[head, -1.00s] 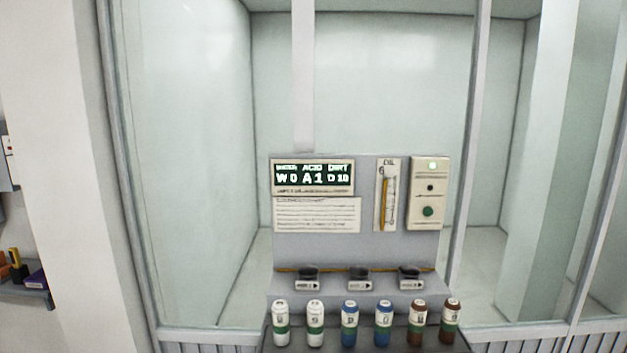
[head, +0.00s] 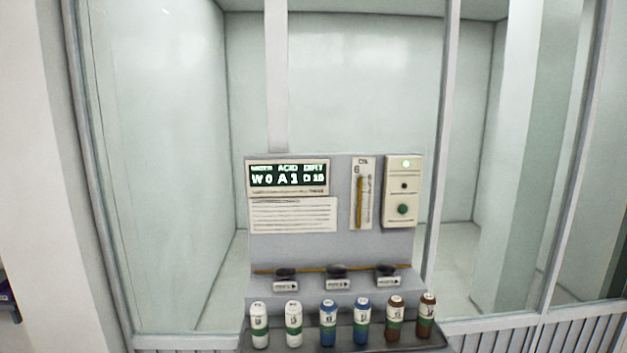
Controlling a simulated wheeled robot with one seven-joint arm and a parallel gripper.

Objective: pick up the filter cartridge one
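Several filter cartridges stand upright in a row on the front shelf of a grey panel unit. At the left are two white ones, the outer white cartridge (head: 259,326) and the inner white cartridge (head: 293,324). In the middle are two blue ones, the left blue cartridge (head: 328,323) and the right blue cartridge (head: 362,321). At the right are two brown ones, the left brown cartridge (head: 394,318) and the right brown cartridge (head: 426,316). My gripper is not in view.
Behind the cartridges, three dark round sockets (head: 336,271) sit on a ledge with small labels. The grey panel (head: 290,245) carries a lit display (head: 289,176), an oil gauge (head: 361,195) and a button box (head: 403,192). Glass walls stand behind.

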